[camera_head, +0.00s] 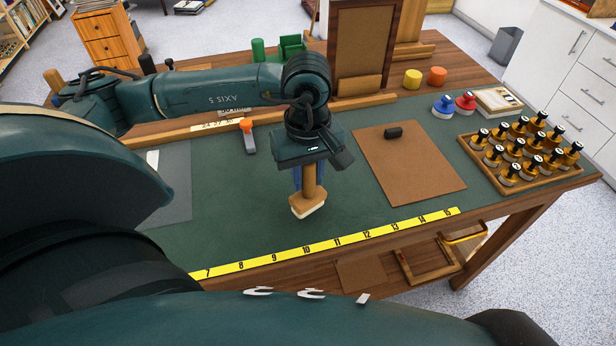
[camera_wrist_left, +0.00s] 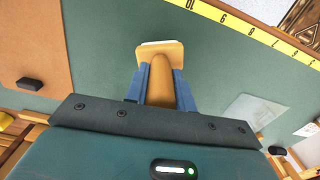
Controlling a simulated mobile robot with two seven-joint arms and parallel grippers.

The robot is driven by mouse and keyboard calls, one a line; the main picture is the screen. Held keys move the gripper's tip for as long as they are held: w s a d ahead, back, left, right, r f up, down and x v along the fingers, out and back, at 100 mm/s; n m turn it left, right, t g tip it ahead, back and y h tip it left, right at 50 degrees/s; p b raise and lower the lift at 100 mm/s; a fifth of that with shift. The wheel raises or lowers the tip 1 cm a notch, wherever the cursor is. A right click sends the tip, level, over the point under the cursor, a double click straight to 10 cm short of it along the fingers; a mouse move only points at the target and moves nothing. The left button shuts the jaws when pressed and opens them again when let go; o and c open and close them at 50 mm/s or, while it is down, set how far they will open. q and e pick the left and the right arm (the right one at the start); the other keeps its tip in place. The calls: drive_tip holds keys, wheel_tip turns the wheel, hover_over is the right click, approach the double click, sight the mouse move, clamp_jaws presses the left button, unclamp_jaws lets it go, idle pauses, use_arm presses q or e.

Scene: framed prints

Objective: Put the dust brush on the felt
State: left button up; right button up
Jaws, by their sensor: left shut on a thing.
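The dust brush (camera_head: 309,199) has a wooden handle and a wide wooden head with pale bristles. My left gripper (camera_head: 308,180) is shut on its handle, pointing down over the green mat (camera_head: 260,215). The brush hangs head down; I cannot tell whether its bristles touch the mat. In the left wrist view the brush (camera_wrist_left: 160,75) sits between the blue fingers of the left gripper (camera_wrist_left: 158,88). A flat grey sheet (camera_head: 175,195), which looks like the felt, lies left of the brush, partly hidden by my arm. My right gripper is not in view.
A brown board (camera_head: 415,175) with a small black block (camera_head: 394,132) lies to the right. A rack of several knobbed tools (camera_head: 520,150) stands farther right. An orange-handled tool (camera_head: 248,136) lies left of the gripper. A yellow ruler strip (camera_head: 335,243) runs along the front edge.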

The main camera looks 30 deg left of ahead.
use_arm(q)
drive_tip(key=shift+f, duration=1)
drive_tip(key=o, duration=1)
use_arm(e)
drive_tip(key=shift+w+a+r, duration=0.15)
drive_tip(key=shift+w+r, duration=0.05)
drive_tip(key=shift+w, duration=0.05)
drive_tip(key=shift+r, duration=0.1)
use_arm(q)
drive_tip(key=shift+r, duration=0.6)
wheel_tip(320, 180, up, 11)
drive_tip(key=shift+r+b, duration=0.1)
drive_tip(key=shift+b, duration=0.65)
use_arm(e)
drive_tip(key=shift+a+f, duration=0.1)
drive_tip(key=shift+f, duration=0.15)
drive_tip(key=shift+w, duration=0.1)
